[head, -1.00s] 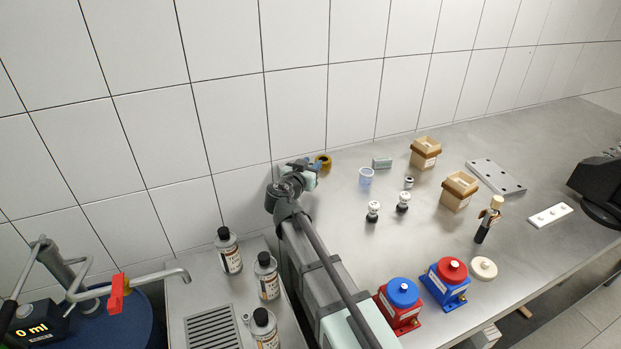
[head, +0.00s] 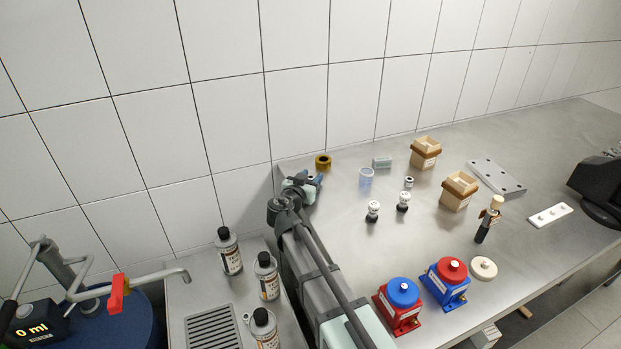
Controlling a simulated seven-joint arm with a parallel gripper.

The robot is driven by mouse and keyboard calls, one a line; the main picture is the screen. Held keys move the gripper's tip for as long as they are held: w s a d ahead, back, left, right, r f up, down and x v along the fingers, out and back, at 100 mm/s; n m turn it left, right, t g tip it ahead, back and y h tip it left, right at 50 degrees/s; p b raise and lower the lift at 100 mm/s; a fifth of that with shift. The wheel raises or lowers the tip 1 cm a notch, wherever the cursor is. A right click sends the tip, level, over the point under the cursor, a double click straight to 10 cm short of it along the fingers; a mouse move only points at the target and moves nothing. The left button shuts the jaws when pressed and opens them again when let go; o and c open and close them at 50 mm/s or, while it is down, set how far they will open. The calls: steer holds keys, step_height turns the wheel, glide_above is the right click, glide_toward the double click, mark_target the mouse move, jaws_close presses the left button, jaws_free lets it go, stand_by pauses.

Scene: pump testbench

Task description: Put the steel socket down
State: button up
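A small pale ring with a dark centre, apparently the steel socket (head: 311,178), shows between the fingertips. The fingers appear shut on it, though this is small and partly hidden by my wrist. I cannot tell whether the socket touches the tabletop. A similar small grey metal ring (head: 408,182) stands on the table farther right, apart from the gripper.
Dark-capped bottles (head: 267,276) stand left of my arm. The tabletop between beaker and gripper is clear.

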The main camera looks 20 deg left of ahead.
steer(key=shift+o, duration=1.3)
steer(key=s+r, duration=0.1)
steer(key=s, duration=1.2)
steer(key=shift+r, duration=0.35)
steer(key=shift+s, duration=0.35)
steer(key=shift+c, duration=0.7)
steer(key=shift+w, duration=0.1)
glide_toward(313, 176)
steer(key=w, duration=0.3)
steer(key=w+f, duration=0.1)
steer(key=w, duration=0.1)
steer(key=shift+w, duration=0.35)
steer(key=shift+w+f, duration=0.2)
steer(key=shift+w, duration=0.65)
steer(key=shift+w+f, duration=0.15)
steer(key=shift+w, duration=0.7)
steer(key=shift+w+f, duration=0.2)
steer(key=shift+w, duration=0.65)
